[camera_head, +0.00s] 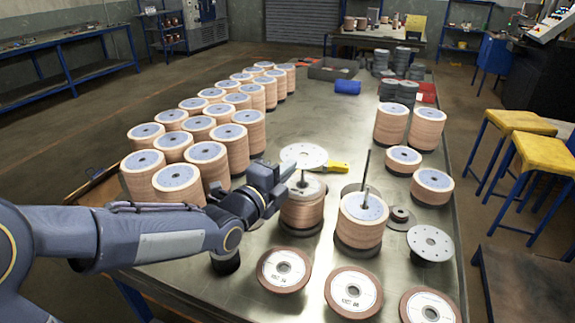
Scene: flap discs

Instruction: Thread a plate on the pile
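A pile of brown flap discs (302,212) stands on the table around a short upright spindle. A second pile (360,228) to its right sits around a tall rod and has a pale top face. Another holed plate (430,242) is at the right, on a dark support. My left gripper (283,193) is at the left upper edge of the first pile, by its top. My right gripper is out of view.
Several tall disc stacks (231,146) fill the table's left side. More stacks (392,122) stand at the right. Several single flap discs (284,268) lie along the front. A yellow-handled tool (335,167) lies behind the piles. The table's middle back (330,120) is clear.

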